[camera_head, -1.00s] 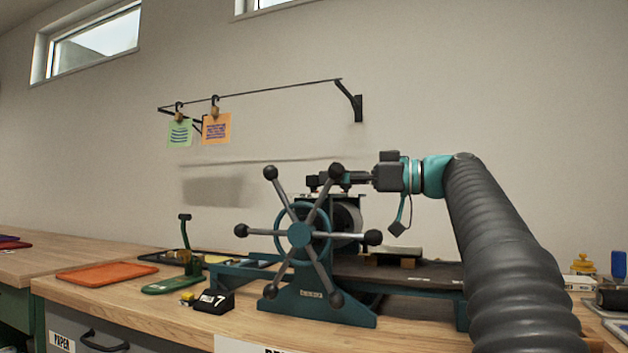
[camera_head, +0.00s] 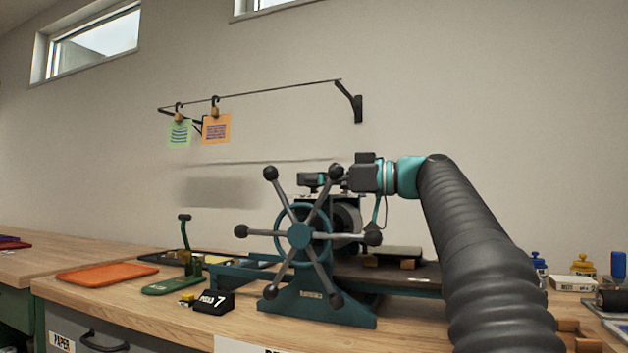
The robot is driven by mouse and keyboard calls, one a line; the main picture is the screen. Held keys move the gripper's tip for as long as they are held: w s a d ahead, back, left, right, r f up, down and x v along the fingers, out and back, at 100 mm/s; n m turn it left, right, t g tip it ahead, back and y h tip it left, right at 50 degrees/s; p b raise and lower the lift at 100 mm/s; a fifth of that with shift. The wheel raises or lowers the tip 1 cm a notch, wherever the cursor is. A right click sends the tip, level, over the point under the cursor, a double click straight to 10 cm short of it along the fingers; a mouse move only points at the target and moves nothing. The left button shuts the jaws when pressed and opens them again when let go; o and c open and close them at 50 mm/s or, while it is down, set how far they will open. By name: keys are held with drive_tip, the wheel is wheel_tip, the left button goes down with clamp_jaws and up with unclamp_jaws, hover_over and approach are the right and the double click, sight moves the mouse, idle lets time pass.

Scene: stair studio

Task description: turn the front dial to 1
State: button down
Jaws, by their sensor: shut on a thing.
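My gripper (camera_head: 310,181) reaches in from the right above the top of the green press (camera_head: 318,304). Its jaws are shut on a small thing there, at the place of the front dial. The dial itself is too small and too covered by the jaws and a wheel spoke to make out, and I cannot read its number. The press's wheel (camera_head: 300,235), with several ball-ended spokes, stands in front of the roller (camera_head: 348,219). One upper spoke knob overlaps my gripper in the picture.
The press bed (camera_head: 400,271) runs right, behind my arm. Bottles and a roller stand at right. Two cards hang on a wall rail.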

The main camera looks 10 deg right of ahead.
drive_tip(key=shift+w+r+n+g+y+p, duration=0.2)
drive_tip(key=shift+n+g+y+p, duration=0.25)
drive_tip(key=shift+g+p, duration=0.45)
drive_tip(key=n+g+p, duration=0.1)
drive_tip(key=n+g+y+p, duration=0.1)
drive_tip(key=p, duration=0.1)
drive_tip(key=shift+s+r+g, duration=0.1)
drive_tip(key=shift+r+g, duration=0.1)
drive_tip(key=shift+g, duration=0.1)
drive_tip(key=shift+f+n+g+p, duration=0.1)
drive_tip(key=shift+n+g+p, duration=0.55)
drive_tip(key=shift+g+p, duration=0.3)
drive_tip(key=shift+s+f+n+g+y, duration=0.1)
drive_tip(key=shift+f+n+g+y, duration=0.2)
drive_tip(key=shift+g, duration=0.25)
drive_tip(key=c, duration=0.8)
unclamp_jaws()
drive_tip(key=shift+c, duration=0.2)
drive_tip(key=shift+d, duration=0.15)
